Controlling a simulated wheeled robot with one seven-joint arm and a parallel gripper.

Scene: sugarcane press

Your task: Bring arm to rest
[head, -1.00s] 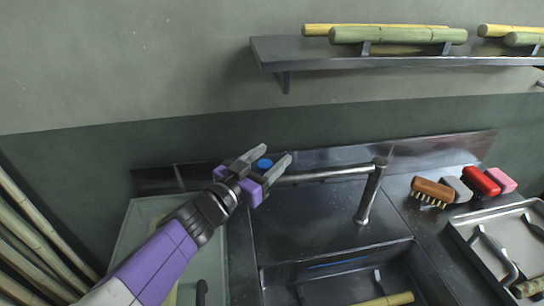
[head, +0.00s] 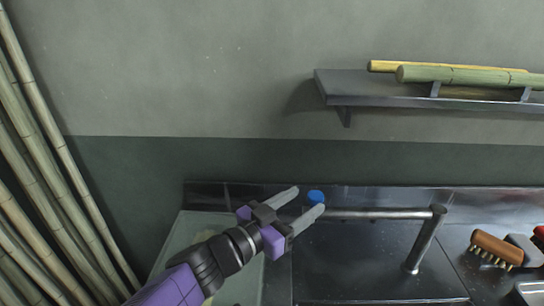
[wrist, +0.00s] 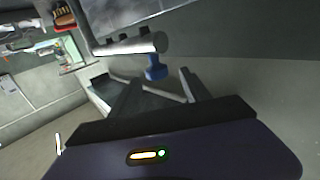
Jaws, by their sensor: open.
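My purple and black arm reaches in from the bottom of the head view. My gripper (head: 306,202) is open, its two grey fingers apart with nothing held. A blue knob (head: 316,197) shows near the fingertips; in the wrist view the blue knob (wrist: 156,68) sits just beyond the open fingers, under the end of a metal pipe. I cannot tell if a finger touches it.
A wall shelf (head: 400,90) holds sugarcane stalks (head: 460,77) at upper right. Tall stalks (head: 50,150) lean at the left. A wooden brush (head: 497,248) and a grey block (head: 524,249) lie right of the faucet. The wall above my gripper is clear.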

